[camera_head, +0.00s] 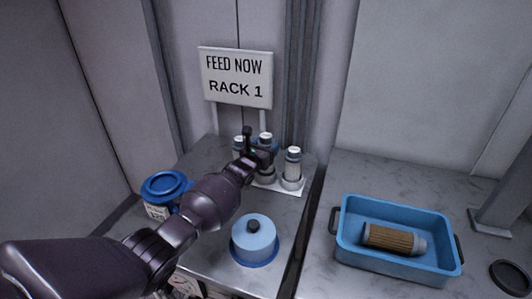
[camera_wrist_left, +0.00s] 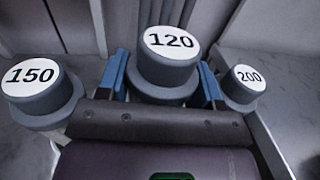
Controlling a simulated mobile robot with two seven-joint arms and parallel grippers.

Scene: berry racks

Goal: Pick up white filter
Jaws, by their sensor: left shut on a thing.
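Several white filters with grey caps stand upright on a white base plate (camera_head: 268,184) beneath the sign. The right one (camera_head: 293,164) shows a white body. My left gripper (camera_head: 262,153) reaches in among them from the left. In the left wrist view its blue fingers lie on both sides of the filter capped "120" (camera_wrist_left: 170,72) and are shut on it. The cap "150" (camera_wrist_left: 38,92) is to the left and the cap "200" (camera_wrist_left: 244,84) to the right, both outside the fingers. The lower body of the "120" filter is hidden. My right gripper is not in view.
A sign "FEED NOW RACK 1" (camera_head: 235,78) stands behind. A blue-lidded container (camera_head: 167,185) and a light blue lidded round thing (camera_head: 254,245) are nearby. A blue tray (camera_head: 365,206) at right holds a brown pleated cartridge (camera_head: 392,239). A black ring (camera_head: 510,277) lies beyond.

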